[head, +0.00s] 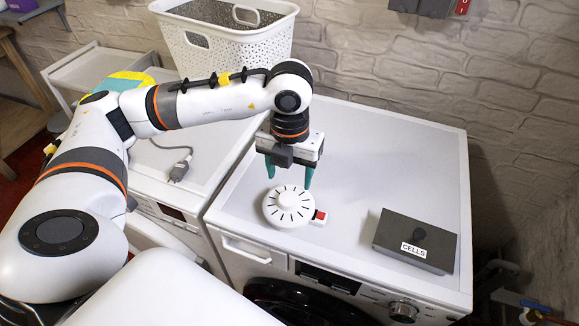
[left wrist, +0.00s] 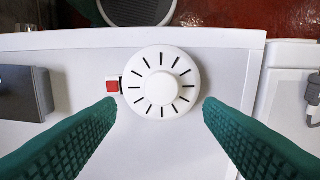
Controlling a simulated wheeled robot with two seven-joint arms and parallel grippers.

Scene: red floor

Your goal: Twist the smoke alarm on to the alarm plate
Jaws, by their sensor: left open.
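The smoke alarm (head: 289,207) is a round white disc with black radial slots, lying on top of the right-hand washing machine near its front edge. It also shows in the left wrist view (left wrist: 161,88). A small white piece with a red square (head: 319,217) sticks out at its side; in the left wrist view the red square (left wrist: 113,87) is on the left. My left gripper (head: 289,183) points down just behind and above the alarm. Its green fingers are open, one on either side of the alarm with gaps. No separate alarm plate can be made out. My right gripper is not in view.
A dark grey box labelled CELLS (head: 416,241) sits on the same machine to the right. A white basket (head: 225,45) stands behind. A grey plug with a cable (head: 180,168) lies on the left machine. The machine top (head: 390,150) is clear behind the alarm.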

